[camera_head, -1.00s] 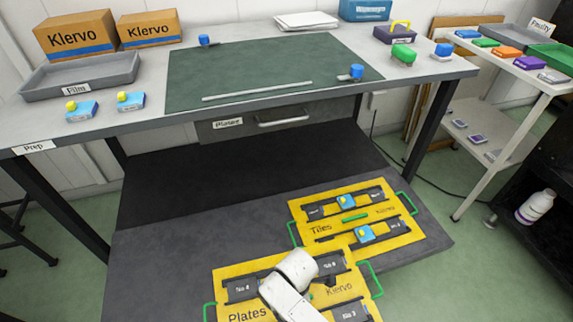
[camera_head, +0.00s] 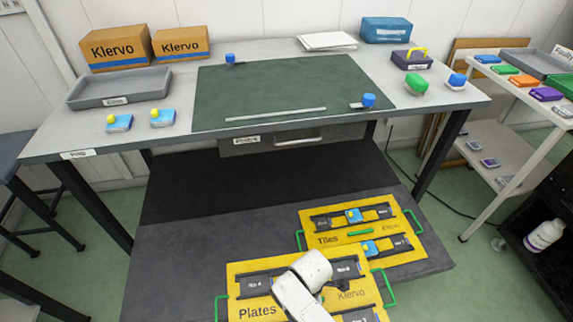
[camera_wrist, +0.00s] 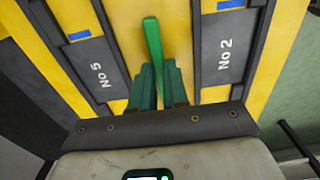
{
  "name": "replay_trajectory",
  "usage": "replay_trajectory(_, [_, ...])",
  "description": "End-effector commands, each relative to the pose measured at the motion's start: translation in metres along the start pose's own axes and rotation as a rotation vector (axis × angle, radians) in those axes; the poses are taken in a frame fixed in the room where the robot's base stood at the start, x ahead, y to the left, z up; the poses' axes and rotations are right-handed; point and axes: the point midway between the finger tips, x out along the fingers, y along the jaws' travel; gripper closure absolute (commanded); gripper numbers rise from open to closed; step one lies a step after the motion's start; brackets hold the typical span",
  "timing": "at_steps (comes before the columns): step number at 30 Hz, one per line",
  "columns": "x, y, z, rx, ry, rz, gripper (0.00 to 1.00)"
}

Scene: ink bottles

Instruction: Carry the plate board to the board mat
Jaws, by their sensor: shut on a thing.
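The plate board (camera_head: 252,284) is a yellow board marked "Plates" and "Klervo", with dark strips and green side handles, low in the head view. My gripper (camera_wrist: 160,88) is shut on its green middle bar (camera_wrist: 152,42) in the wrist view. My white wrist covers the board's middle in the head view, and its near part is cut off. The board overlaps the near edge of the tiles board in the picture; its exact height is unclear. A dark green mat (camera_head: 280,92), apparently the board mat, lies on the table. A metal strip runs along its near side.
The yellow tiles board (camera_head: 327,226) lies on the dark lower platform (camera_head: 182,262) below the grey table (camera_head: 186,83). Blue-topped items stand at the mat's back left (camera_head: 230,59) and front right (camera_head: 367,101). A grey tray (camera_head: 118,89) sits left; a white side table stands right.

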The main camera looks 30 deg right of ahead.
Motion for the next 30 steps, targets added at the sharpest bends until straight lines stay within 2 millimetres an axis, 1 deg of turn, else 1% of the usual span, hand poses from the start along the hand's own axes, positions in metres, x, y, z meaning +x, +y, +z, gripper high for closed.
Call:
replay_trajectory(1, [-0.025,0.001,0.0,0.0,0.0,0.002,1.0])
replay_trajectory(30, [-0.234,0.001,0.0,0.0,0.0,0.001,1.0])
